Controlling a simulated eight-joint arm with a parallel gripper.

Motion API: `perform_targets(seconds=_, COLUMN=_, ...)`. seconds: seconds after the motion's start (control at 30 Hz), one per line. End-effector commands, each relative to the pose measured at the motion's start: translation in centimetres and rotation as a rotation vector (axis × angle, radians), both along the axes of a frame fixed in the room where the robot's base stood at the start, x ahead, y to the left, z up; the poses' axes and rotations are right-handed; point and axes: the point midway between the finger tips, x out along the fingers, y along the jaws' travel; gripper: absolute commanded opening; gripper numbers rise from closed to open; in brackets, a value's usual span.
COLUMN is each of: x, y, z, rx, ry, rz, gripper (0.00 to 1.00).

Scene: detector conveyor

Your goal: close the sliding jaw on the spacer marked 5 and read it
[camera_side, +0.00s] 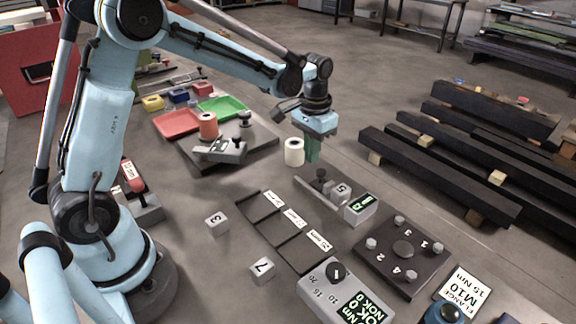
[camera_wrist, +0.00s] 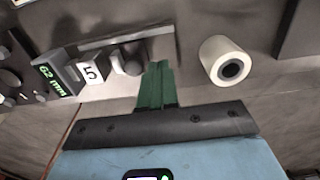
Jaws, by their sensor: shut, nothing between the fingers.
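The measuring fixture has a grey rail (camera_side: 318,197) and a display head (camera_side: 361,208); in the wrist view the green digits (camera_wrist: 50,74) seem to read 62 mm. The spacer marked 5 (camera_side: 341,189) stands on the fixture beside the display head, and it also shows in the wrist view (camera_wrist: 91,71). The sliding jaw with its dark knob (camera_side: 321,175) is on the spacer's other side, also in the wrist view (camera_wrist: 131,66); I cannot tell whether it touches the spacer. My gripper (camera_side: 313,160) has green fingers, shut and empty, beside the jaw's outer side (camera_wrist: 158,66).
A white roll (camera_side: 294,152) stands close to my fingers. Spacers marked 3 (camera_side: 217,222) and 7 (camera_side: 262,270) lie near labelled dark pads (camera_side: 281,226). A numbered bolt plate (camera_side: 402,257) is in front of the fixture. Dark beams (camera_side: 440,175) lie at right.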

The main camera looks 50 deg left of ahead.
Motion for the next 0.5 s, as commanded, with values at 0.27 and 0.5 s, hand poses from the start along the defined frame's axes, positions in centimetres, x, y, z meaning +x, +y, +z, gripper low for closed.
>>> perform_targets(seconds=0.27, x=0.0, y=0.0, z=-0.1, rx=0.0, ry=0.0, rz=0.0, gripper=0.0)
perform_targets(seconds=0.5, x=0.0, y=0.0, z=-1.2, rx=0.0, ry=0.0, rz=0.0, gripper=0.0)
